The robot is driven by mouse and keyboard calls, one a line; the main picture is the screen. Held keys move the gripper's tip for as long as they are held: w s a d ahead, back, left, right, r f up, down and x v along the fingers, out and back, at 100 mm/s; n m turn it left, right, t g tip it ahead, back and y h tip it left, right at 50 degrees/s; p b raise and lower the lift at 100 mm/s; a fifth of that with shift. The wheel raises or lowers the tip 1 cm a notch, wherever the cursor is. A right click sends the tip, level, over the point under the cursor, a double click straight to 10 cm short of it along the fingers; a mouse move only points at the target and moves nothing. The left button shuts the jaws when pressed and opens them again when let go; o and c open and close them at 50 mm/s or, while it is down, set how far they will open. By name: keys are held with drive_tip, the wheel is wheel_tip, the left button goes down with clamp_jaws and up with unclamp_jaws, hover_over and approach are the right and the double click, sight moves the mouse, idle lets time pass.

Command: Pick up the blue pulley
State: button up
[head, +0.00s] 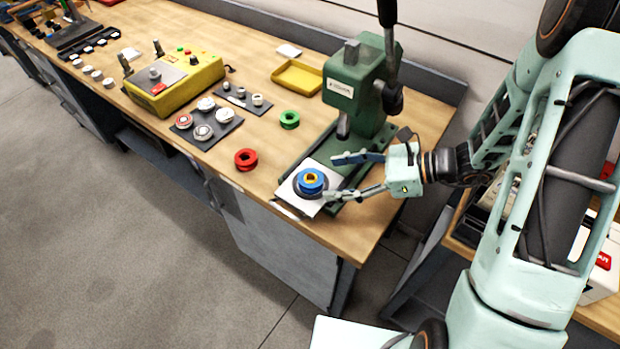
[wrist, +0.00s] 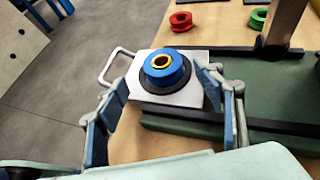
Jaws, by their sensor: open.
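The blue pulley (head: 311,180) has a yellow centre and sits on a dark round base on a white plate (head: 331,173) at the front of the green press. It also shows in the wrist view (wrist: 164,68), upright, beyond my fingers. My gripper (head: 352,176) is open and empty, coming in from the right, with its two fingers spread to either side of the pulley's line. In the wrist view my gripper (wrist: 163,105) has one finger left and one right of the plate. I see no contact with the pulley.
The green press (head: 362,85) stands just behind the plate. A red pulley (head: 246,159) and a green pulley (head: 289,119) lie on the wooden bench to the left. A yellow tray (head: 297,77) and a yellow control box (head: 175,80) stand farther back. The bench's front edge is close.

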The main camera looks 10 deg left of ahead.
sight(306, 177)
drive_tip(key=p+x, duration=0.1)
drive_tip(key=x, duration=0.4)
drive_tip(key=shift+w+a, duration=0.2)
drive_tip(key=shift+a, duration=0.1)
drive_tip(key=c, duration=1.3)
drive_tip(key=shift+r, duration=0.1)
drive_tip(key=shift+c, duration=0.3)
